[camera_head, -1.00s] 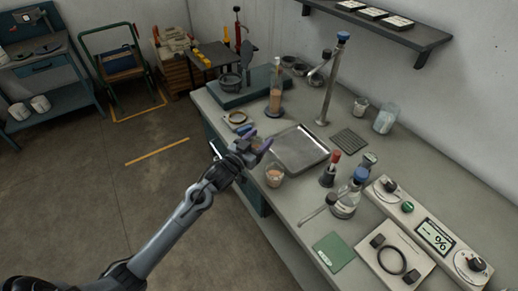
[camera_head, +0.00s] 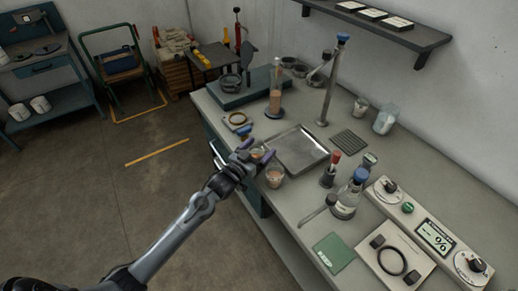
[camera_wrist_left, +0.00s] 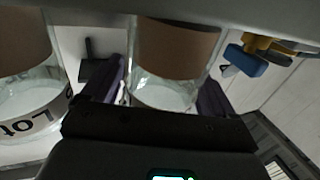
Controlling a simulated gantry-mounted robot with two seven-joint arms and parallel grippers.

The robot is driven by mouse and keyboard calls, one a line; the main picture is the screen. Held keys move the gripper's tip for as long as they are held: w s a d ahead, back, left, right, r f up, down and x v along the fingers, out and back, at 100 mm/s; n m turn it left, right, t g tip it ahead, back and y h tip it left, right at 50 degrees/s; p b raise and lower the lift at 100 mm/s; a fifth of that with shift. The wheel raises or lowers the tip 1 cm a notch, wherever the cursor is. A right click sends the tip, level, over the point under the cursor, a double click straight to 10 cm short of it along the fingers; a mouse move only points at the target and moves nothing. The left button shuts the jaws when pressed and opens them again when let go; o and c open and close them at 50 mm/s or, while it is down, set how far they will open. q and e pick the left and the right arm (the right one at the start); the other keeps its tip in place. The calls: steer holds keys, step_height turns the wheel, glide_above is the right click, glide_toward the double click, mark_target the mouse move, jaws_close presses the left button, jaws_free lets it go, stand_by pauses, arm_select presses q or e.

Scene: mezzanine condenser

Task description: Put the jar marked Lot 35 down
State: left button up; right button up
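A clear jar with a brown top and white contents (camera_wrist_left: 168,60) is between the purple fingers of my left gripper (camera_wrist_left: 160,95) in the left wrist view. The fingers are at both its sides; its label and base are hidden. In the head view my left gripper (camera_head: 256,150) is over the bench's near edge, with the jar's brown top (camera_head: 257,153) between its fingers. A second, similar jar (camera_head: 275,176) stands close by on the bench. In the left wrist view this other jar (camera_wrist_left: 25,85) carries a label reading "Lot", its number cut off. My right gripper is not in view.
A metal tray (camera_head: 298,150) lies just right of the gripper. A small blue and yellow item (camera_head: 245,141) is beside the fingers.

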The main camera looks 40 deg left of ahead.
arm_select(q)
steer(key=shift+f+b, duration=0.15)
steer(key=shift+b, duration=0.3)
steer(key=shift+s, duration=0.3)
steer(key=s+p, duration=0.2)
steer(key=s, duration=0.8)
steer(key=s+d+f+g, duration=0.8)
steer(key=s+d, duration=0.2)
steer(key=s+d+m+g, duration=0.1)
steer(key=s+d+g, duration=0.2)
steer(key=s, duration=0.4)
steer(key=s+d+m+g, duration=0.1)
steer(key=s+d+g, duration=0.2)
steer(key=s, duration=0.4)
step_height(320, 180, up, 33)
steer(key=p, duration=3.3)
steer(key=shift+w+h+p, duration=0.15)
steer(key=shift+h+p, duration=0.15)
steer(key=shift+h, duration=0.1)
